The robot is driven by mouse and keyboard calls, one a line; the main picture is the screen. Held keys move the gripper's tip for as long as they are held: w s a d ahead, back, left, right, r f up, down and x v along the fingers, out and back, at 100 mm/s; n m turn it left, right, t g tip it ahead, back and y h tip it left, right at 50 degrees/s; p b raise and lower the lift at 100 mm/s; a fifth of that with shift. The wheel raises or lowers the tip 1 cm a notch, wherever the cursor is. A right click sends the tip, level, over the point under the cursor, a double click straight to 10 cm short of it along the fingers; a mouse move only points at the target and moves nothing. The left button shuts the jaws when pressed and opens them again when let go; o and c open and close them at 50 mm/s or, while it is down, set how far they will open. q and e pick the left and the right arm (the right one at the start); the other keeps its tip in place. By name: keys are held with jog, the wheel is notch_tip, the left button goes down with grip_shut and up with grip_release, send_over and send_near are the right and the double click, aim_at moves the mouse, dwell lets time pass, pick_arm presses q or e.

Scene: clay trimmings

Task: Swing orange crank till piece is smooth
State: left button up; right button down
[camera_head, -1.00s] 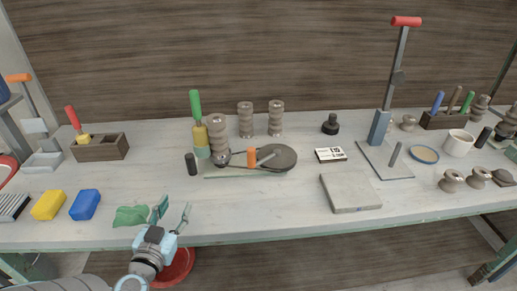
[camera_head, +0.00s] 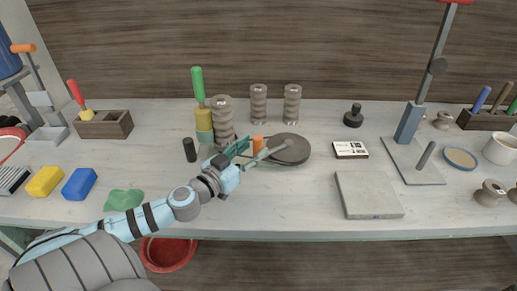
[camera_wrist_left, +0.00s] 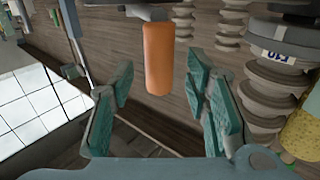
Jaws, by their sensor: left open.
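The small orange crank handle (camera_head: 258,143) stands upright beside the flat dark-grey round wheel (camera_head: 290,149) at the middle of the bench. In the left wrist view the handle (camera_wrist_left: 158,58) appears between my two fingers, with a gap on each side. My left gripper (camera_head: 250,154) is open and reaches in at the handle from the front left. Its fingers partly cover the crank's base and arm in the head view. I cannot tell how smooth any piece is. My right gripper is not in view.
Stacked grey-brown spools (camera_head: 222,122) and a green-handled tool (camera_head: 198,86) stand close behind the gripper. A black cylinder (camera_head: 189,150) is to its left. A grey slab (camera_head: 368,196) lies at the front right. Another orange-handled lever (camera_head: 22,47) is at the far left.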

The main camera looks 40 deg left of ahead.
aim_at(255, 146)
pick_arm(q)
jog(key=shift+w+r+p, duration=0.15)
jog(key=shift+w+p, duration=0.25)
jog(key=shift+w, duration=0.45)
jog(key=shift+w+d+r, duration=0.1)
jog(key=shift+w, duration=0.5)
jog(key=shift+c, duration=0.4)
grip_shut()
